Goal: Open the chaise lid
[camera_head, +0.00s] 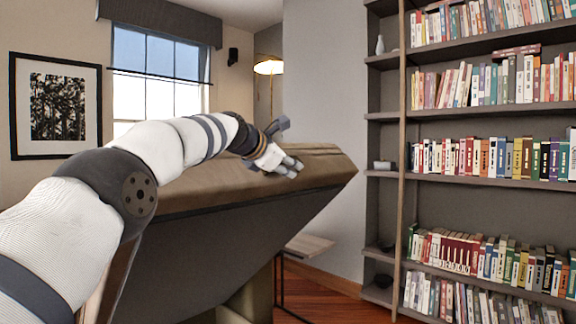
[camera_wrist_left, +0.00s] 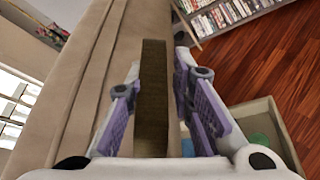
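The chaise lid (camera_head: 230,225) is raised and tilted, with its tan padded top facing up and its grey underside showing. Its tan padding also shows in the left wrist view (camera_wrist_left: 75,85). My left gripper (camera_head: 287,166) is at the lid's upper edge. In the wrist view its purple-padded fingers stand apart on either side of a narrow brown strip (camera_wrist_left: 152,95) at the lid's edge. There is a visible gap on the right of the strip; contact on the left is unclear. A pale open box (camera_wrist_left: 285,132), seemingly the chaise's storage, shows below with something green inside. My right gripper is out of view.
A tall bookshelf (camera_head: 394,215) full of books stands at the right. A small low table (camera_head: 308,244) is behind the lid. Wooden floor (camera_head: 330,303) is clear between the lid and the shelf. A lamp (camera_head: 268,66) stands at the back.

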